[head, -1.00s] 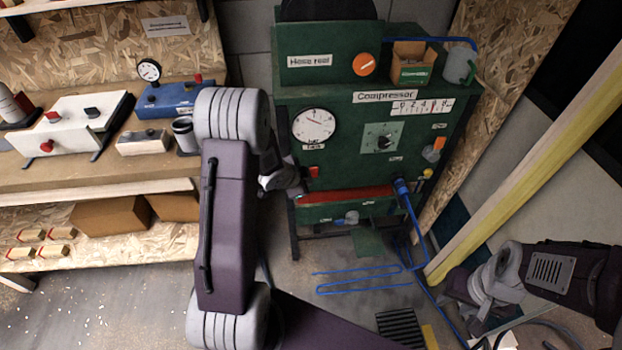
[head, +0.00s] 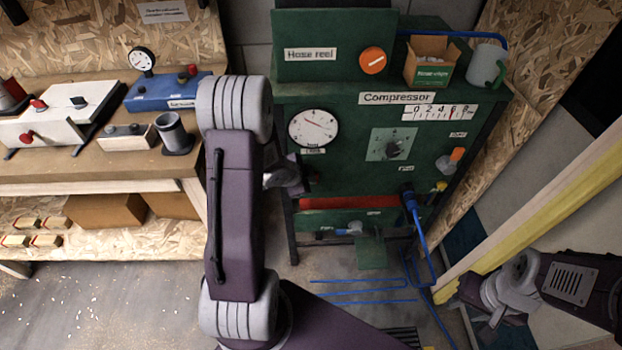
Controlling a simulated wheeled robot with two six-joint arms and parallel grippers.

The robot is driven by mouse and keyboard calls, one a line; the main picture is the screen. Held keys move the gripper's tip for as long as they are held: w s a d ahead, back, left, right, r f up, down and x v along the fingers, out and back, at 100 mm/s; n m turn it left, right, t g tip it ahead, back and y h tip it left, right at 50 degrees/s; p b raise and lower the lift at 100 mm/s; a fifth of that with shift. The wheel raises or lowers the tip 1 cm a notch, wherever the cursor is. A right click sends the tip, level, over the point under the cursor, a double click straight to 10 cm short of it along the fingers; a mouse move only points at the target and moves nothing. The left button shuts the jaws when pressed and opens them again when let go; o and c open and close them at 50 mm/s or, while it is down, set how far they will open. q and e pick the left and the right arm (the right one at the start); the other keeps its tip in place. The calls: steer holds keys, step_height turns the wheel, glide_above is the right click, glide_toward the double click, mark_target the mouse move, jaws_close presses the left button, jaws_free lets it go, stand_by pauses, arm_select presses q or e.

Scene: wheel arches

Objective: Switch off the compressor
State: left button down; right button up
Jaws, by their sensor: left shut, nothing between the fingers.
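The compressor (head: 345,175) is a green cabinet labelled "Compressor", with a round dial gauge (head: 313,128), a black knob on a pale plate (head: 393,149) and an orange-and-grey part (head: 456,155) at its right. My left gripper (head: 304,176) is at the cabinet's front left, just below the gauge. It is shut and empty, its dark fingertips against or very near the panel; contact cannot be told. The small red switch seen there earlier is hidden behind it. My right gripper (head: 494,318) is low at the right, away from the compressor, its fingers unclear.
A workbench (head: 90,165) with a blue unit (head: 165,92), a white box and a dark cup (head: 172,132) stands at the left. A blue hose (head: 420,235) runs from the cabinet to the floor. A yellow-edged beam (head: 540,220) stands at right.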

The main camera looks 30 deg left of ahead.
steer(key=shift+r+p, duration=0.35)
steer(key=shift+r+p, duration=0.8)
